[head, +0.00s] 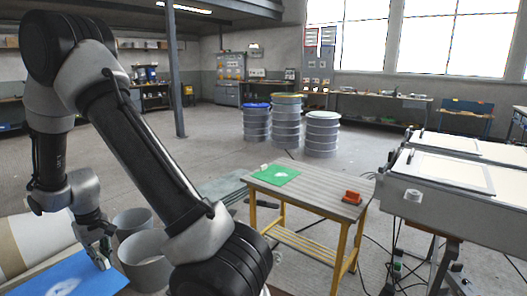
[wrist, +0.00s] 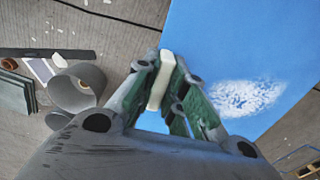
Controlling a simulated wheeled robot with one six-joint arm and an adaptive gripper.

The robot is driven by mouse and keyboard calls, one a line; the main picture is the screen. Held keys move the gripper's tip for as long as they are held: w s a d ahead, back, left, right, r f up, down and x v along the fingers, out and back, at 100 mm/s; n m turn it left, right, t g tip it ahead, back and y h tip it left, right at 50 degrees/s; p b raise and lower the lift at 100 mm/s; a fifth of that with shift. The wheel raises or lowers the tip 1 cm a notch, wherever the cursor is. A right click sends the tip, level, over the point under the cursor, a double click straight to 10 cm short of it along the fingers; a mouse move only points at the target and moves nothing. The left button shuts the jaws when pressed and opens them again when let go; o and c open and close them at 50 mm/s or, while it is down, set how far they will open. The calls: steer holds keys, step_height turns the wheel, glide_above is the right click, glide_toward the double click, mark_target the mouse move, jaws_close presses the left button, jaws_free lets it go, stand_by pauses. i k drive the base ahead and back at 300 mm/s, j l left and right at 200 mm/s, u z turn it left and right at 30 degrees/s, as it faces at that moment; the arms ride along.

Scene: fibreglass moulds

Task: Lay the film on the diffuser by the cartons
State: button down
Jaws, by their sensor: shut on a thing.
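My gripper (head: 103,256) is low at the left in the head view. In the wrist view my gripper (wrist: 168,90) is shut on a small cream block (wrist: 161,80) at the edge of a blue sheet (wrist: 225,40), which looks like the film. The blue sheet (head: 85,278) has a pale speckled patch and is cut off by the frame edge in the head view. Whether it hangs free or rests on something I cannot tell. Two pale framed panels, perhaps diffusers, lie on grey benches at the right: a near one (head: 450,170) and a farther one (head: 447,143). I cannot identify cartons.
A slatted table (head: 320,190) with a green sheet (head: 275,175) and a red object (head: 351,197) stands mid-floor. Grey cylinders (head: 146,258) stand near my gripper. Drums (head: 286,122) stand farther back. Cables lie near the benches; floor is free at centre left.

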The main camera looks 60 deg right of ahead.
mark_target(452, 170)
steer(key=k+j+z, duration=0.1)
steer(key=z, duration=2.1)
